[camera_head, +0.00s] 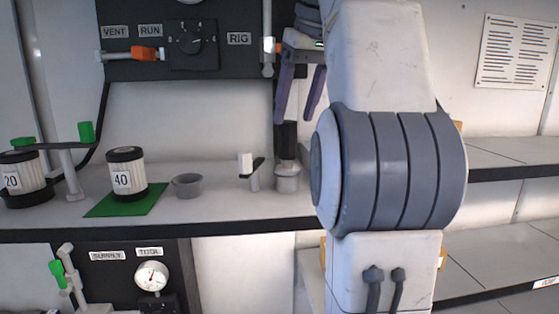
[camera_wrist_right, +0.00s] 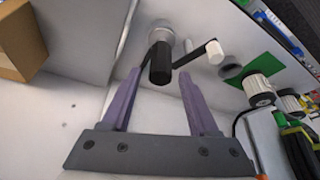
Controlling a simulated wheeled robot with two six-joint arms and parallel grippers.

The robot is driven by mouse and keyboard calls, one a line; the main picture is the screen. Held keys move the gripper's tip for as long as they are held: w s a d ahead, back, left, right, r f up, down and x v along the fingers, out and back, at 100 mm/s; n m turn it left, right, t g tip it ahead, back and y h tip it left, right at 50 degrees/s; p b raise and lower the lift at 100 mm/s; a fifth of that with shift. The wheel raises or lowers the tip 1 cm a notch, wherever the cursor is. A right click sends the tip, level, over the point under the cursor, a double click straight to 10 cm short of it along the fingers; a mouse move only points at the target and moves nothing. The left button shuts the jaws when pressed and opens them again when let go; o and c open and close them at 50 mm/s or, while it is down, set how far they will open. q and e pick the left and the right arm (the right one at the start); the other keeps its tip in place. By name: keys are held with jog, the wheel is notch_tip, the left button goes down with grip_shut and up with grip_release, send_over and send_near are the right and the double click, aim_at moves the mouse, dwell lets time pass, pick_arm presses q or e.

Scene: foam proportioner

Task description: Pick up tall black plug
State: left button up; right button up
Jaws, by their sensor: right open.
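The tall black plug (camera_head: 287,138) stands upright in a grey fitting (camera_head: 287,182) on the shelf, just left of my right arm. In the right wrist view the black plug (camera_wrist_right: 159,66) shows near the fingertips, in the gap between the two purple fingers. My right gripper (camera_head: 294,116) is open, with its fingers pointing down at the plug's top in the head view. It also shows at the bottom of the right wrist view (camera_wrist_right: 160,82). I cannot tell whether a finger touches the plug. My left gripper is not in view.
A white-topped lever valve (camera_head: 249,172) stands close left of the plug. A grey cup (camera_head: 187,185), a canister marked 40 (camera_head: 127,175) on a green mat (camera_head: 100,209) and a canister marked 20 (camera_head: 22,178) stand farther left. A dark control panel (camera_head: 185,62) is behind.

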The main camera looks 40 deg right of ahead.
aim_at(284, 153)
jog(key=b+x, duration=0.1)
jog(key=x, duration=0.3)
jog(key=shift+w+a+f, duration=0.1)
jog(key=shift+w+f, duration=0.1)
jog(key=shift+x, duration=2.5)
jog(key=shift+s, duration=0.1)
jog(key=shift+f, duration=0.1)
grip_shut()
